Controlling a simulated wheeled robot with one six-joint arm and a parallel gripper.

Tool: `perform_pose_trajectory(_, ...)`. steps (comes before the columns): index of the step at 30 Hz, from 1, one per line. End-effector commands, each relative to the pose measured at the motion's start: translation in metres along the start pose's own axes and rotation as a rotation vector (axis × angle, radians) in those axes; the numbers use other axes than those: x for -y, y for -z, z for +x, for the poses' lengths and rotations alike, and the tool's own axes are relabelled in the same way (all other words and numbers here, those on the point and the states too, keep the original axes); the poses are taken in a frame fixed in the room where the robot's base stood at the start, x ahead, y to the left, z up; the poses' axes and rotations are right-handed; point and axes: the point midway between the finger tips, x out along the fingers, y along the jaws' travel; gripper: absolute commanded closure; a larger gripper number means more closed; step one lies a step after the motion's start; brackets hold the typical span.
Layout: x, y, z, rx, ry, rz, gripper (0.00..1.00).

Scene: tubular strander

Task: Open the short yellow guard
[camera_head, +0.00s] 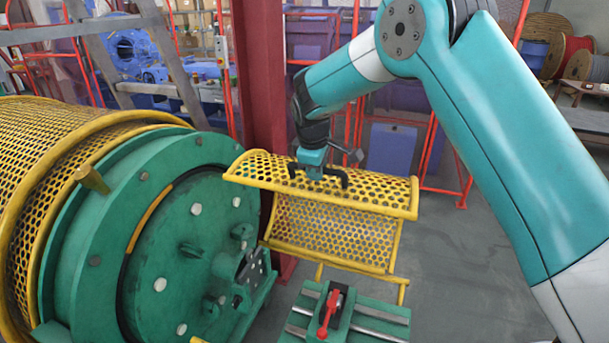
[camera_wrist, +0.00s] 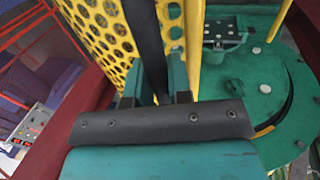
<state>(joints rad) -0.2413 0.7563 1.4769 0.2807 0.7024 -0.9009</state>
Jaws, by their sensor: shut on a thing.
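The short yellow guard (camera_head: 385,190) is a curved panel of perforated yellow mesh with a yellow tube rim, in the middle of the head view. A second stretch of yellow mesh (camera_head: 345,230) shows below it; I cannot tell whether the two are one piece. My gripper (camera_head: 314,170) reaches down from above and is shut on the guard's black handle (camera_head: 340,181). In the wrist view, the black handle (camera_wrist: 147,45) runs between the teal fingers (camera_wrist: 157,88), close beside the yellow mesh (camera_wrist: 103,35). The fingertips are partly hidden.
The green drum end (camera_head: 185,250) and long yellow mesh cover (camera_head: 55,160) stand at left. A green base with a red lever (camera_head: 328,312) lies below the guard. A dark red column (camera_head: 262,85) rises behind. Grey floor (camera_head: 465,270) is clear at right.

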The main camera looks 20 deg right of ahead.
Motion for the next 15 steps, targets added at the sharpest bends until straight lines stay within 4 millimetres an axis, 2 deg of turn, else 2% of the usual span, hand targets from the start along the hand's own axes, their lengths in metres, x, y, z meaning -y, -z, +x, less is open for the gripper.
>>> perform_pose_trajectory(1, -0.0067, -0.0011, -0.0041, -0.001, -0.001, 0.001, 1.0)
perform_pose_trajectory(6, -0.0149, -0.0022, -0.0028, 0.001, -0.001, -0.003, 1.0)
perform_pose_trajectory(15, -0.0126, 0.0017, -0.0011, 0.004, 0.001, -0.01, 1.0)
